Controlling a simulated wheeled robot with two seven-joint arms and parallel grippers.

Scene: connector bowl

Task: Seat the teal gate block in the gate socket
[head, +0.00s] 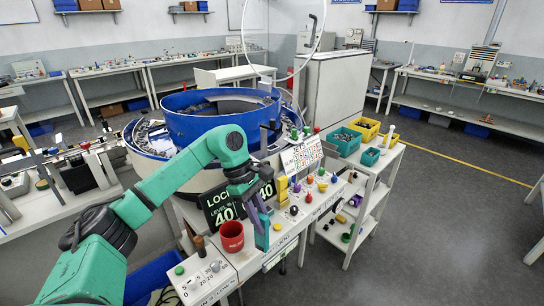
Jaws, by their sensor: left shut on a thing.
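My left arm comes in from the left, and its dark gripper (257,210) points down over the front of the bench. It is shut on the teal gate block (262,234), which hangs upright below the fingers. The block is just right of a red cup (231,236). I cannot tell whether its lower end touches the bench top. The gate socket cannot be made out; the block and gripper may hide it. My right gripper is not in view.
A black display reading "LOCK 40" (219,205) stands behind the gripper. A large blue bowl (207,124) is behind my arm. Coloured knobs cover the bench to the right. A cart with a green bin (344,141) and a yellow bin (365,128) stands farther right.

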